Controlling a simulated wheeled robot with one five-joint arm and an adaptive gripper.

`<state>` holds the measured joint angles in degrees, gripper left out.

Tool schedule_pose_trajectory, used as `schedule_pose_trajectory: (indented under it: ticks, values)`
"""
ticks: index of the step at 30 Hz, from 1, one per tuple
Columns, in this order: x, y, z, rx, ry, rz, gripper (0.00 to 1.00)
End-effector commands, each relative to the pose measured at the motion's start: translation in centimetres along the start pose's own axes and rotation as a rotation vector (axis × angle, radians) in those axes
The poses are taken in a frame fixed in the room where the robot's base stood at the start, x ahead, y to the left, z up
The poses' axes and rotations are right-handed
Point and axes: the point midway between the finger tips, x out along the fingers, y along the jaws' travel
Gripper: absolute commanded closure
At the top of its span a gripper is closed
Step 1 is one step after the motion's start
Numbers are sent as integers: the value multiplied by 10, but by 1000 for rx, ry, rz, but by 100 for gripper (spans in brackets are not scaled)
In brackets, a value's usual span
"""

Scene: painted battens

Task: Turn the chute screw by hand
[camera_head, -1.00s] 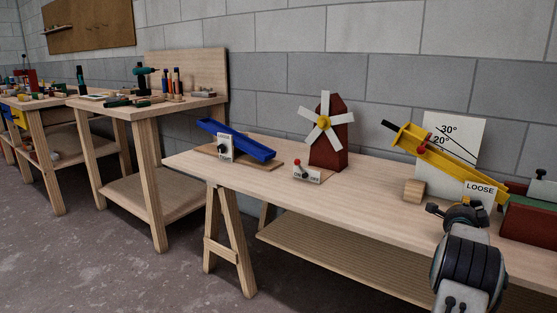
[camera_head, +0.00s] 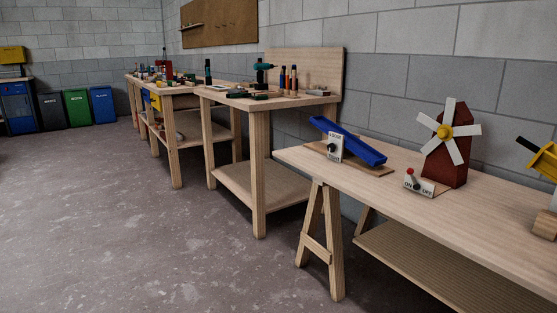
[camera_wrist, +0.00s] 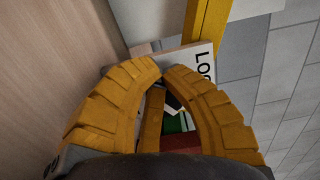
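A yellow chute (camera_head: 546,160) shows only in part at the right edge of the head view, with a black end piece. In the wrist view a yellow bar (camera_wrist: 207,30) runs past a white label (camera_wrist: 203,62) with black letters, partly covered by a finger. A blue chute (camera_head: 347,140) is tilted on a wooden base on the bench, with a black knob on a white plate (camera_head: 335,148) at its front. My gripper (camera_wrist: 162,68) has its yellow fingertips together, with nothing visible between them. It is outside the head view. I cannot make out a screw at the fingertips.
The bench (camera_head: 400,190) also carries a red windmill (camera_head: 447,150), an ON/OFF switch plate (camera_head: 419,185) and a wooden block (camera_head: 545,225). Another workbench with tools (camera_head: 270,103) stands behind. Coloured bins (camera_head: 77,108) stand far left. The floor (camera_head: 130,220) at left is clear.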

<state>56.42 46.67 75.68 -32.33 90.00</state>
Motion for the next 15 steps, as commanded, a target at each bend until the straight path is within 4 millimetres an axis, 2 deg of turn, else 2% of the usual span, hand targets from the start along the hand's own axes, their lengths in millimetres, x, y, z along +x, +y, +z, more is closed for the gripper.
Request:
schedule_pose_trajectory:
  ticks: [15]
  values:
    - [0,3,0,0,-1,-4,100]
